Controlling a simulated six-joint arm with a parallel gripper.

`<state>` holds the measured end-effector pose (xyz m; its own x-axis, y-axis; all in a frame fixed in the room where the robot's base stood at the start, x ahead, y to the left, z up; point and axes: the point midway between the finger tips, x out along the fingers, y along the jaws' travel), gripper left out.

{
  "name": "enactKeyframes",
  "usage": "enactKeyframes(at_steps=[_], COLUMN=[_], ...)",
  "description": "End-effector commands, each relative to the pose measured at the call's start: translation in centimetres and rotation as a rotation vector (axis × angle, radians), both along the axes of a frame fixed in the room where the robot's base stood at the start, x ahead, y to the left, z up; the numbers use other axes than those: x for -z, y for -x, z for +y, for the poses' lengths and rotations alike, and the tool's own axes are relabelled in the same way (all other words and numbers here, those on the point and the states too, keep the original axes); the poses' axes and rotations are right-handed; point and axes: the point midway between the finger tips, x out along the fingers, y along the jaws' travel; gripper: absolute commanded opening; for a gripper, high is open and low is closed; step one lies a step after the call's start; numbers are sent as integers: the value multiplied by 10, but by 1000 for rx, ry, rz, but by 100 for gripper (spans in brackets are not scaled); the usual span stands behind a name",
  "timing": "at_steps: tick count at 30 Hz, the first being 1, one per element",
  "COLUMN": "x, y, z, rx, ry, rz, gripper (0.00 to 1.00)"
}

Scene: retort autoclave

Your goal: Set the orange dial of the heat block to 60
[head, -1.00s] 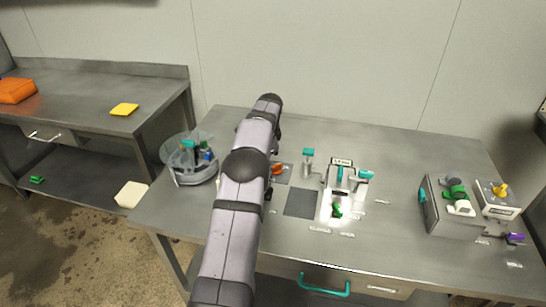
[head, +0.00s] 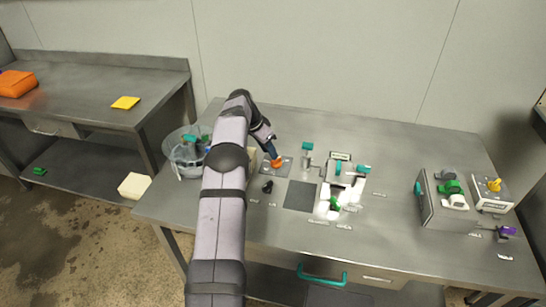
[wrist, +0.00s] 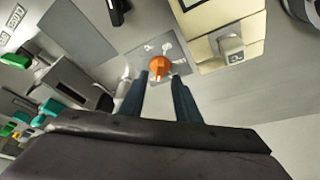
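The orange dial (head: 277,162) sits on a grey plate (wrist: 143,62) with small markings, on the bench. In the wrist view the dial (wrist: 159,66) shows a pale pointer line on its lower side; the numbers are too small to read. My gripper (head: 273,152) is over the dial, pointing down at it. In the wrist view my gripper's two dark blue fingers (wrist: 160,78) are apart, with the dial between and just beyond their tips. I cannot tell whether they touch it. A cream box with a grey switch (wrist: 232,46) stands beside the plate.
A clear round container (head: 186,152) stands left of my arm. A small black object (head: 267,186) lies in front of the dial plate. A teal-topped post (head: 307,147) and a white device with teal handles (head: 342,185) stand to the right.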

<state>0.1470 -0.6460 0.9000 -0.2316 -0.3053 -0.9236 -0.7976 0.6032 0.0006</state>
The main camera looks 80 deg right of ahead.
Motion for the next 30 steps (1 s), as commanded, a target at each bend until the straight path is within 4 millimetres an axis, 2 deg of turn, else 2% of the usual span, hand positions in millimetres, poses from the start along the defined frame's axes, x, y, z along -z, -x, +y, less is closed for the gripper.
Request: enactKeyframes(at_steps=[12, 18, 29, 30], x=[40, 48, 50, 50], y=[10, 12, 13, 13], z=[-13, -16, -16, -16], rx=[1, 1, 1, 1], ry=[-1, 0, 0, 0], rz=[-1, -2, -2, -2], gripper=[30, 30, 30, 22])
